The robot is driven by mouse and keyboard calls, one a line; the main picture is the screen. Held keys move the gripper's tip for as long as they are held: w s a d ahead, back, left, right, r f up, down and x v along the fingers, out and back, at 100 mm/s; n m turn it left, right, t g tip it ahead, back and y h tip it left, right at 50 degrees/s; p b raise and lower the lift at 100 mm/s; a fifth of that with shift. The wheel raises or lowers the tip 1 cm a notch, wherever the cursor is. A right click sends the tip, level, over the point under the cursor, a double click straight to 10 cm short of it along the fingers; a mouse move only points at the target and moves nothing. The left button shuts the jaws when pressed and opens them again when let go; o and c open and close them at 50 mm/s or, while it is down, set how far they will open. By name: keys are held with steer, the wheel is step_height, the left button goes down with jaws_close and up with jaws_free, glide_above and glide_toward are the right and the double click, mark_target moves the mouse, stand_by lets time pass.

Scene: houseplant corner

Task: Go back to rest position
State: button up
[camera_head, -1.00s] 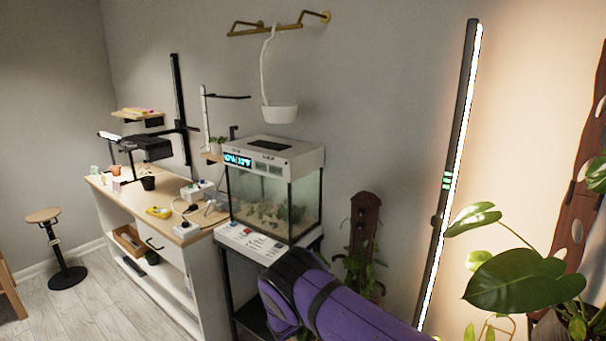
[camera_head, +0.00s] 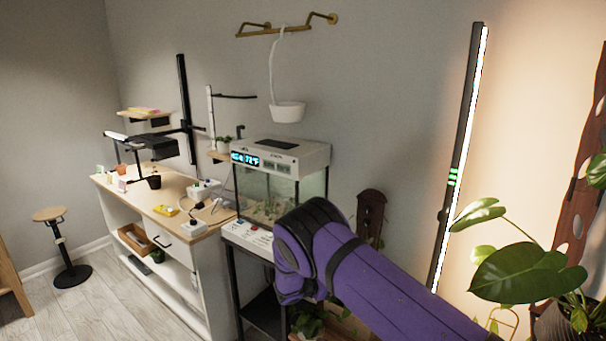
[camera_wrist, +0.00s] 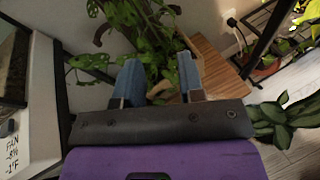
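My purple arm reaches in from the bottom right of the head view, and its black-banded bend covers the lower right of the terrarium (camera_head: 290,155). My gripper is hidden in the head view. In the wrist view my gripper (camera_wrist: 159,75) shows two blue-grey fingers standing well apart, with nothing held between them. A leafy plant (camera_wrist: 140,30) and a wooden surface (camera_wrist: 215,75) lie beyond the fingers.
The terrarium's control panel (camera_wrist: 13,150) is close at the left of the wrist view. A tall light bar (camera_head: 460,160) and a big-leaved plant (camera_head: 515,272) stand to the right. A workbench (camera_head: 150,205) and stool (camera_head: 70,255) are left; floor between is clear.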

steer(key=s+d+r+m+g+y, duration=0.1)
steer(key=s+d+r+m+g, duration=0.2)
steer(key=r, duration=0.7)
steer(key=s+d+r+m+g+y, duration=0.1)
steer(key=s+d+r+m, duration=0.1)
steer(key=d+r+m, duration=0.5)
steer(key=s+d+r+g+y, duration=0.1)
steer(key=s+d+r+g, duration=0.15)
steer(key=r, duration=0.95)
steer(key=s+d+r+m+y, duration=0.2)
steer(key=s+d+r+m, duration=0.15)
steer(key=s+r, duration=0.35)
steer(key=s+d+r+m+y, duration=0.2)
steer(key=s+d+r+y, duration=0.15)
steer(key=s+r, duration=0.3)
steer(key=s+r+m+t+y, duration=0.2)
steer(key=s+m, duration=0.1)
steer(key=s, duration=1.1)
steer(key=s+d+r+m+t+y, duration=0.1)
steer(key=s+r+m, duration=0.2)
steer(key=s, duration=1)
steer(key=shift+s+m+t+y, duration=0.35)
steer(key=shift+m, duration=0.3)
